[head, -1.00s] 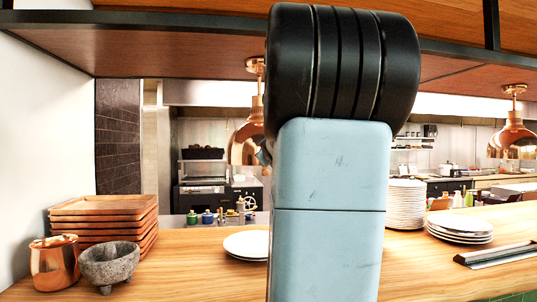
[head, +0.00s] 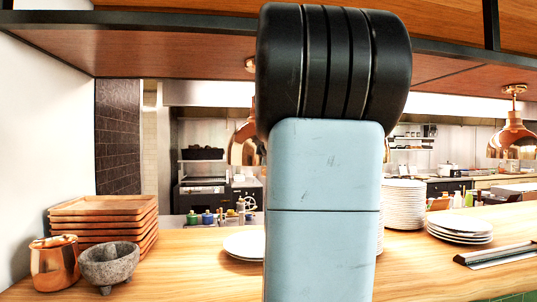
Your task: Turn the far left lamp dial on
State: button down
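No lamp dial can be made out in the head view. A copper heat lamp (head: 242,146) hangs left of centre, partly hidden behind my arm. Another copper lamp (head: 513,138) hangs at the right edge. My own black and pale blue arm fills the middle of the picture from top to bottom. My gripper does not show, so its state and its distance from any dial cannot be seen.
A wooden counter (head: 190,262) runs across the front. On it stand stacked wooden trays (head: 104,222), a copper mug (head: 54,264), a stone mortar (head: 110,265), plates (head: 243,246) and more plates (head: 459,229) at right. A wooden shelf (head: 180,55) spans overhead.

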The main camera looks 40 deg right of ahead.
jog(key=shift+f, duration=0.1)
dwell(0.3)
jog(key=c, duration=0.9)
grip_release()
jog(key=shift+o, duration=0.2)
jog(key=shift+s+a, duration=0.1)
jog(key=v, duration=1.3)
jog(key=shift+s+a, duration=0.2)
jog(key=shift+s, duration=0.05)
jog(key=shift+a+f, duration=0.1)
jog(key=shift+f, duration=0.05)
